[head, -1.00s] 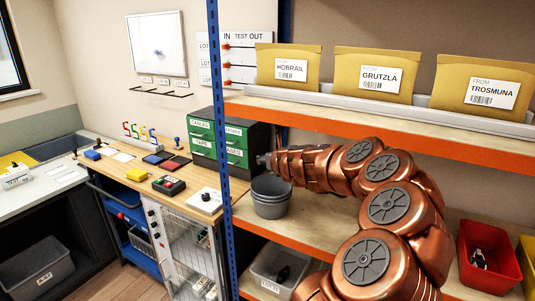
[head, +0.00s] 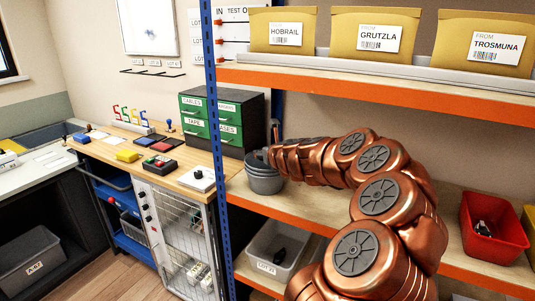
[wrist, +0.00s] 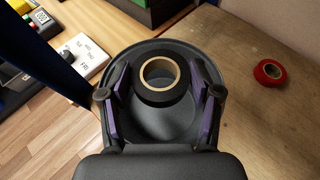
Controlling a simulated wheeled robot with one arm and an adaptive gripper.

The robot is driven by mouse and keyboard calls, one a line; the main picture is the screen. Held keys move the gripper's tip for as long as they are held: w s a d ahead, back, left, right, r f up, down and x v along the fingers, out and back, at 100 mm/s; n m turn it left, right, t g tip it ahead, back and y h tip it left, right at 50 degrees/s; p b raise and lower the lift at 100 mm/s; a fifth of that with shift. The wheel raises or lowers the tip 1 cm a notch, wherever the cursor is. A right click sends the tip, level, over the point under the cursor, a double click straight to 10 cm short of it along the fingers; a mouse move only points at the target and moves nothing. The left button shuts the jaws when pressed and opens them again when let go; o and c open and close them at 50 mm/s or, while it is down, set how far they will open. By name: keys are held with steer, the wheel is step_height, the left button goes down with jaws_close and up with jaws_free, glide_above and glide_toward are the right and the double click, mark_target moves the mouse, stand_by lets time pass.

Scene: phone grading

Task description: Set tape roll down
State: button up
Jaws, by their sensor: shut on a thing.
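A black tape roll (wrist: 160,80) with a tan cardboard core shows between my fingers in the wrist view. My gripper (wrist: 160,85) is shut on it, with a purple-padded finger on either side. The roll is over or inside the mouth of a round grey bucket (head: 265,184); its height above the bottom is hard to tell. In the head view my gripper (head: 268,156) is at the bucket's top, and the roll is hidden. A red tape roll (wrist: 269,72) lies on the wooden shelf right of the bucket.
The bucket stands on the middle shelf (head: 310,205), beside a blue upright (head: 217,150). A workbench with green drawers (head: 210,118) is to the left. A red bin (head: 495,230) stands far right. Parcels (head: 380,42) fill the shelf above. Bare shelf lies right of the bucket.

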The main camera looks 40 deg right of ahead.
steer(key=shift+f+b, duration=0.95)
steer(key=shift+f, duration=0.35)
steer(key=o, duration=1.1)
steer(key=shift+c, duration=0.2)
step_height(320, 180, up, 7)
steer(key=p, duration=0.7)
